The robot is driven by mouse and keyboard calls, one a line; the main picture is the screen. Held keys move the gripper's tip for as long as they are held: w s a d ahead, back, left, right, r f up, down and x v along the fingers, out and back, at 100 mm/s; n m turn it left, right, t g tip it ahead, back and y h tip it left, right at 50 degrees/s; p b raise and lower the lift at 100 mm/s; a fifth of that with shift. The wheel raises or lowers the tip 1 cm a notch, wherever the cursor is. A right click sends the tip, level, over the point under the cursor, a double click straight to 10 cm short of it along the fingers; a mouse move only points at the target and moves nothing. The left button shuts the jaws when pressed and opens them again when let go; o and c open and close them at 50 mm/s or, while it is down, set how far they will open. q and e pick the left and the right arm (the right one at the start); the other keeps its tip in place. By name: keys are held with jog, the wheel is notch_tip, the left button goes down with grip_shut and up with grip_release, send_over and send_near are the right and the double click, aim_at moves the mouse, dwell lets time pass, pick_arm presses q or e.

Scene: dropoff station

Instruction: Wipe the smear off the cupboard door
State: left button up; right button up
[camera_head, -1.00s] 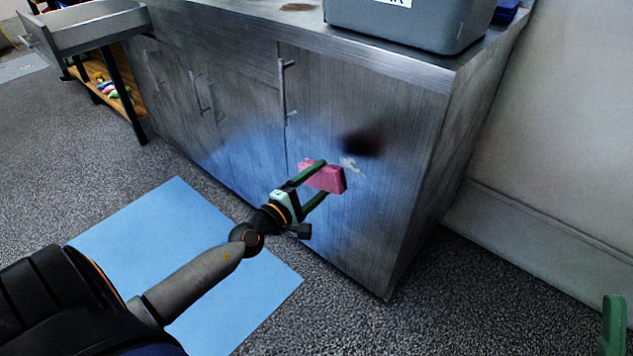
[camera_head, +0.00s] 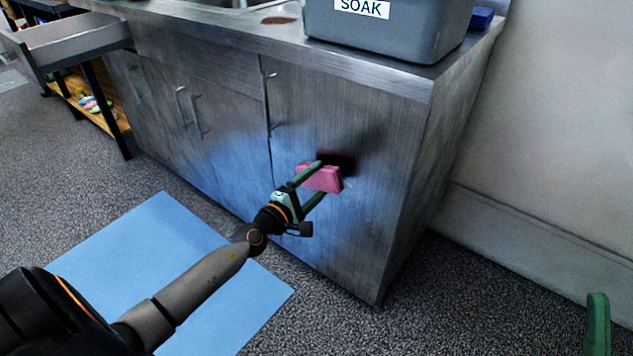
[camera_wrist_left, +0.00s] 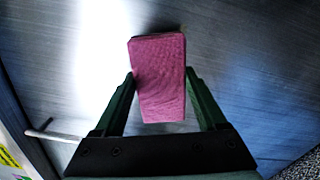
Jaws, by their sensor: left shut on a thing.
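My left gripper (camera_head: 319,178) is shut on a pink sponge (camera_head: 322,180) in front of the right-hand cupboard door (camera_head: 300,110). In the left wrist view the sponge (camera_wrist_left: 158,78) sits between the two green fingers, its broad face showing. A dark, blurred reddish patch (camera_head: 340,158) shows on the door just above and right of the sponge; it looks like a reflection or shadow. The pale smear is hardly visible, perhaps hidden behind the sponge. I cannot tell whether the sponge touches the door. Only a green finger of my right gripper (camera_head: 598,322) shows, at the lower right.
A grey tub (camera_head: 385,35) labelled SOAK stands on the metal counter above. A blue mat (camera_head: 165,260) lies on the floor in front. Door handles (camera_head: 183,106) stick out at the left. A wall (camera_head: 560,120) closes the right side.

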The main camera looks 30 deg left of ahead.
aim_at(332, 188)
pick_arm(q)
jog(key=shift+w+d, duration=0.1)
jog(key=shift+w, duration=0.95)
jog(key=shift+s+d+r+p, duration=0.1)
jog(key=shift+d+p, duration=0.4)
jog(key=shift+d, duration=0.25)
jog(key=shift+s+d+r+p, duration=0.1)
jog(key=shift+d+p, duration=0.4)
jog(key=shift+d, duration=0.2)
jog(key=shift+d+f, duration=0.15)
jog(key=shift+d, duration=0.4)
